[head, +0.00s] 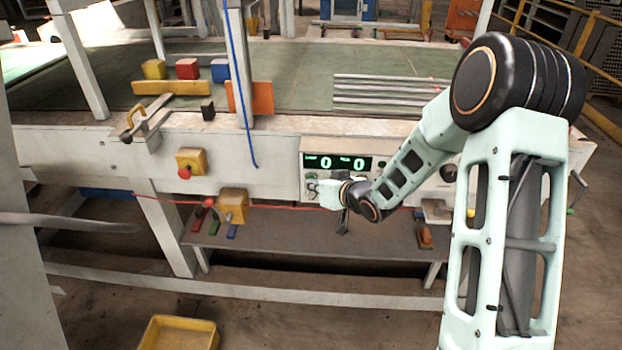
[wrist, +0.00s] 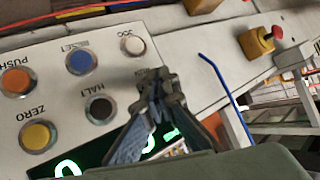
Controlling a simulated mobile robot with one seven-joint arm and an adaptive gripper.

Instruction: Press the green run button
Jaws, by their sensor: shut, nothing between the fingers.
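In the wrist view no green button shows; my fingers cover the panel beside the black HALT button (wrist: 100,109). My gripper (wrist: 160,82) is shut and empty, its tips over the panel's button area. In the head view my gripper (head: 317,188) is small at the panel's left part. Whether the tips touch the panel, I cannot tell.
Near the tips are a white button (wrist: 133,44), a blue RESET button (wrist: 81,61), a yellow ZERO button (wrist: 38,135) and an orange PUSH button (wrist: 17,82). A blue cable (head: 240,100) hangs left of the panel. A yellow box with a red button (head: 190,163) is further left.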

